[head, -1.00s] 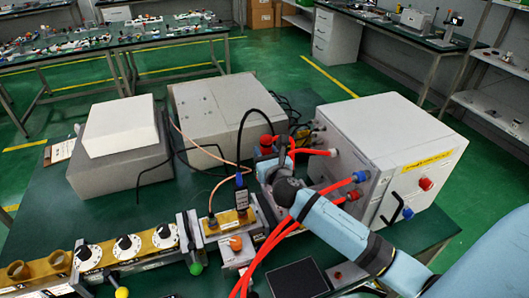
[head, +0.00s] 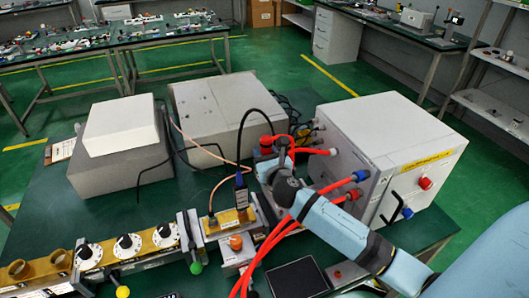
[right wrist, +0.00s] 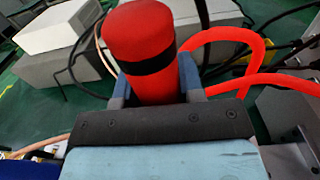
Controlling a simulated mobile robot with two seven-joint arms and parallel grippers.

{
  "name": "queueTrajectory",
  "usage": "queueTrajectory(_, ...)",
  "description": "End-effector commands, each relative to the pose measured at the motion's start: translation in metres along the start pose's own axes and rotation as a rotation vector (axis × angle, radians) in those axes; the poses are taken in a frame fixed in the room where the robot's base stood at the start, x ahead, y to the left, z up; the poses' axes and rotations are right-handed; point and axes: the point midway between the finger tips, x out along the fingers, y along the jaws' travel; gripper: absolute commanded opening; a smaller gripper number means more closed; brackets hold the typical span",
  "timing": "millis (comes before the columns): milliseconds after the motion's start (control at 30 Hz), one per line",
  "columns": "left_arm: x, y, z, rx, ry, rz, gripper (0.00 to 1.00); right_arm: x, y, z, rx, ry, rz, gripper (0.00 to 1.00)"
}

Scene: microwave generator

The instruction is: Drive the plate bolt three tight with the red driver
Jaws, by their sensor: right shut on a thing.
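The red driver shows in the right wrist view as a thick red handle (right wrist: 140,45) with a black band. My right gripper (right wrist: 150,85) is shut on it, one finger on each side. In the head view my right gripper (head: 270,168) is over the middle right of the bench, beside the white cabinet, and a bit of the red handle (head: 266,143) shows above it. The driver's shaft and tip are hidden. I cannot make out plate bolt three; the gripper and red hoses cover that area. My left gripper is not in view.
A white cabinet (head: 420,152) with red and blue fittings stands right of the gripper. Red hoses (head: 262,248) loop close under my right arm. A brass waveguide row with white dials (head: 128,245) runs along the front left. Grey boxes (head: 225,115) stand behind.

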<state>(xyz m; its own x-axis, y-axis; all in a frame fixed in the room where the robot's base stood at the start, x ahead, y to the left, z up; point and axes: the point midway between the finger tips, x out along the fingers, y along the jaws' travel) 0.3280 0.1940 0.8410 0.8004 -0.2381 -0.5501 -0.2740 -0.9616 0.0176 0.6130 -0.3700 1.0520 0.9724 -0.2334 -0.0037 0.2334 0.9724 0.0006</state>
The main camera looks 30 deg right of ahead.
Motion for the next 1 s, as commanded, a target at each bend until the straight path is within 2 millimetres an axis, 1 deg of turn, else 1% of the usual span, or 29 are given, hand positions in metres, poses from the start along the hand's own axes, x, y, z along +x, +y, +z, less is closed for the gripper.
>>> queueTrajectory(1000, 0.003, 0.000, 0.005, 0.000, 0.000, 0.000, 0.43, 0.000, 0.000, -0.013, 0.000, 0.001, 0.000, 0.07)
